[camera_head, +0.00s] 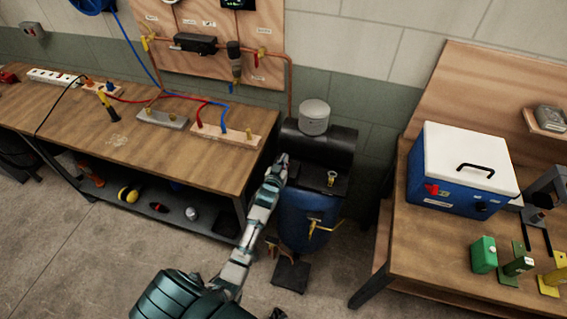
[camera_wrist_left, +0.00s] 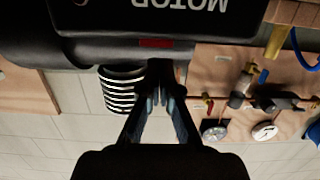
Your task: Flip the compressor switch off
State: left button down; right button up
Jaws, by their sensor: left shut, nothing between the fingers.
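The compressor has a blue tank (camera_head: 305,215) with a black motor housing (camera_head: 333,150) on top, between the two benches. In the left wrist view, the black housing (camera_wrist_left: 100,50) carries upside-down lettering "MOTOR" and a small red patch, which looks like the switch (camera_wrist_left: 156,43). My left gripper (camera_head: 281,163) is at the left side of the housing. In the left wrist view its fingers (camera_wrist_left: 161,80) are shut and empty, with tips just below the red switch; I cannot tell whether they touch it. My right gripper is not in view.
A wooden bench (camera_head: 180,150) with hoses stands left. A right bench (camera_head: 420,240) holds a blue and white cooler box (camera_head: 460,170). A grey canister (camera_head: 314,117) sits atop the compressor and a yellow valve (camera_head: 318,226) sticks out of its tank. A pipe board (camera_head: 215,65) hangs behind.

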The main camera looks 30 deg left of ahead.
pick_arm(q)
jog(key=s+d+r, duration=0.2)
jog(key=s+r, duration=0.3)
jog(key=s, duration=0.4)
jog(key=shift+d, duration=0.15)
